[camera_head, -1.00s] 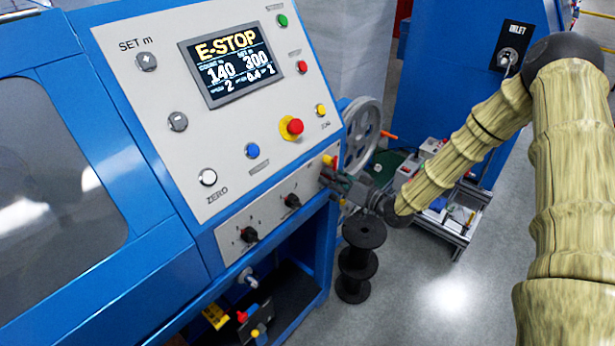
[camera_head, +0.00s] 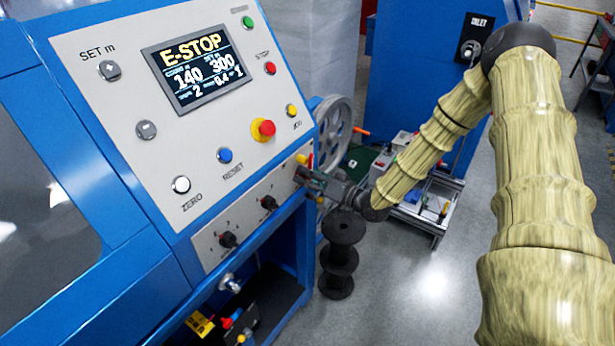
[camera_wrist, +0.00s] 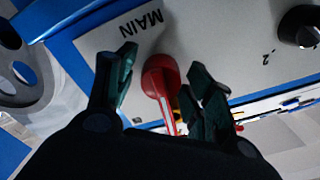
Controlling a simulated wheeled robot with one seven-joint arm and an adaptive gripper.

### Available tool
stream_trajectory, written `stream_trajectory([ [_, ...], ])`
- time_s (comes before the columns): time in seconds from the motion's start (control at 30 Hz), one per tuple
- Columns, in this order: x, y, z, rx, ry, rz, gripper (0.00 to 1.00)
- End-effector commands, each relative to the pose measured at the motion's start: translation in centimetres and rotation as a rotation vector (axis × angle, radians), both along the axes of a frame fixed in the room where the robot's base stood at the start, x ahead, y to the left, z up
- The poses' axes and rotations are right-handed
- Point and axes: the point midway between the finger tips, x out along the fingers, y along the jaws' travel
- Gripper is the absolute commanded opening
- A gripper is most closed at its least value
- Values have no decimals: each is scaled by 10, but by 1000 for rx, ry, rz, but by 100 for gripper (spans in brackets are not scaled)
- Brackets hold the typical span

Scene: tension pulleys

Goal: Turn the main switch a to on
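The main switch is a red rotary handle (camera_wrist: 160,82) on a pale panel under the label "MAIN" in the wrist view. In that view my gripper (camera_wrist: 163,82) has its two dark green fingers apart, one on each side of the red handle, with a gap visible on both sides. A bit of yellow shows behind the handle. In the head view my gripper (camera_head: 303,174) is at the right end of the lower panel (camera_head: 240,215), beside the switch, which is mostly hidden there. The display (camera_head: 198,62) reads "E-STOP".
Two black knobs (camera_head: 228,239) (camera_head: 269,203) sit left of my gripper on the lower panel. A red emergency stop button (camera_head: 265,128) on a yellow base is above. Black spools (camera_head: 340,258) stand below my gripper, and a grey pulley wheel (camera_head: 334,130) is behind it.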

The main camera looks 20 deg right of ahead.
Motion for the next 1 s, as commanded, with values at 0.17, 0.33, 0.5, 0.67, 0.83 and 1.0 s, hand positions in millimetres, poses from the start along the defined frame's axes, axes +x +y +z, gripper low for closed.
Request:
stream_trajectory([
  [0.17, 0, 1, 0, 0, -1, 1, 59],
  [0.33, -1, 0, 0, 0, -1, 1, 59],
  [0.5, -12, -8, 0, 0, 1, -1, 59],
  [0.67, -35, -22, 0, 1, 0, -1, 59],
  [0.83, -62, -38, 0, 1, 0, -1, 59],
  [1.0, -85, -52, 0, 1, 0, -1, 59],
])
